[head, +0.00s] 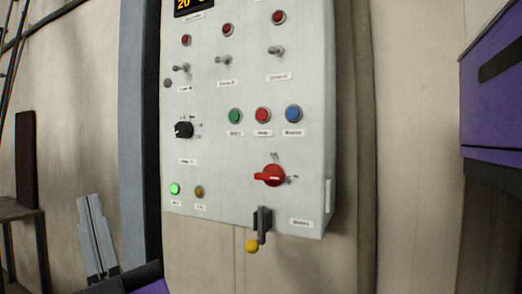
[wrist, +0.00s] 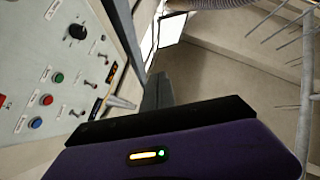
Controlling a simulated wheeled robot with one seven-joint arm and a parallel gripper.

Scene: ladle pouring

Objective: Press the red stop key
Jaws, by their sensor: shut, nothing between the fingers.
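The red stop key (head: 263,115) is a round red button on the grey control panel (head: 225,150), between a green key (head: 235,115) and a blue key (head: 293,114). In the wrist view the red key (wrist: 46,99) shows at the left, between the green (wrist: 57,77) and blue (wrist: 36,122) keys. My gripper (head: 91,199) is at the lower left in the head view, left of the panel and below the key row, fingers pointing up. It is shut and empty, apart from the panel. In the wrist view its grey fingers (wrist: 158,78) point up, right of the panel.
A red rotary switch (head: 270,175) and a lever with a yellow knob (head: 252,246) stick out low on the panel. Toggle switches (head: 223,60) and red lamps sit above the keys, a black dial (head: 184,130) left. A green lamp (head: 174,188) is lit.

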